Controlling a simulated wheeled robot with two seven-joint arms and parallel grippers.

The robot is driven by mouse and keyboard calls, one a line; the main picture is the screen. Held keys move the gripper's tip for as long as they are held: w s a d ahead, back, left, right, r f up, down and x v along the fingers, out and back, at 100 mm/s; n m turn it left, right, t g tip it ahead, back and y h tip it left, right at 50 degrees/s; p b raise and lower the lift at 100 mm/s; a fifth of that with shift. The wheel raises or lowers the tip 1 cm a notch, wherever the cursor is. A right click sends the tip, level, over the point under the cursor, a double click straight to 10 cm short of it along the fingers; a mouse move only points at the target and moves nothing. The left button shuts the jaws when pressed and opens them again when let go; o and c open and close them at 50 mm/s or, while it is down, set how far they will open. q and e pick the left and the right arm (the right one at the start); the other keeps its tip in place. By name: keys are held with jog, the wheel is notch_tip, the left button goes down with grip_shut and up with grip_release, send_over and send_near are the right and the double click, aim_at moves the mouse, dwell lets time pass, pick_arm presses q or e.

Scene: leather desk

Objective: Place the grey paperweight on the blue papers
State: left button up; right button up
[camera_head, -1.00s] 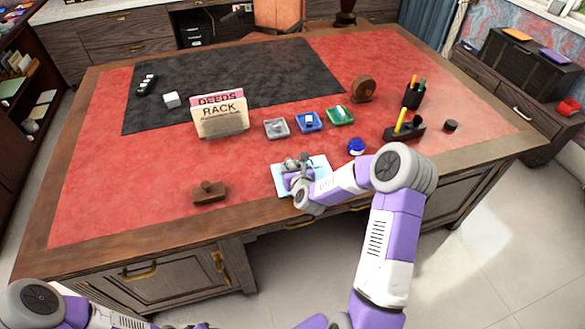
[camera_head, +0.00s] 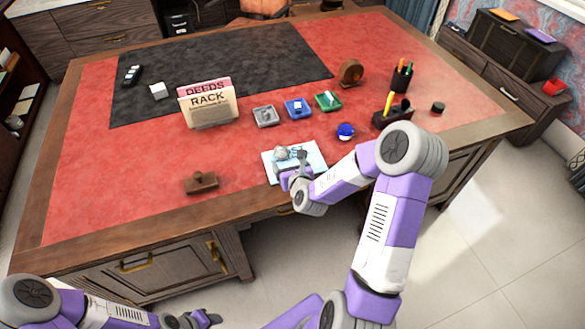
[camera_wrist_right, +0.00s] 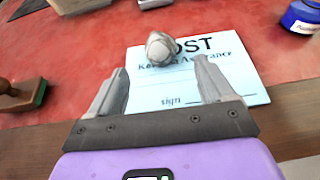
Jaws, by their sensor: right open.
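The grey paperweight (camera_head: 281,153) is a small rounded lump that rests on the blue papers (camera_head: 310,172), near their far edge. In the right wrist view the paperweight (camera_wrist_right: 159,49) sits beside printed lettering on the papers (camera_wrist_right: 145,92). My right gripper (camera_head: 298,164) is over the near part of the papers. In the right wrist view its two fingers (camera_wrist_right: 162,76) are spread and empty, with the paperweight just beyond them and apart. My left gripper (camera_head: 205,318) is low at the bottom left, off the desk; its jaws are too small to read.
A wooden stamp (camera_head: 201,182) lies left of the papers and a blue ink bottle (camera_head: 345,131) stands to their right. Behind are grey (camera_head: 265,116), blue (camera_head: 299,108) and green (camera_head: 328,101) trays and the deeds rack (camera_head: 208,106). Red leather between is clear.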

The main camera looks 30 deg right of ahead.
jog(key=v, duration=0.4)
jog(key=shift+s+r, duration=0.15)
jog(key=shift+s, duration=0.1)
jog(key=shift+a, duration=0.1)
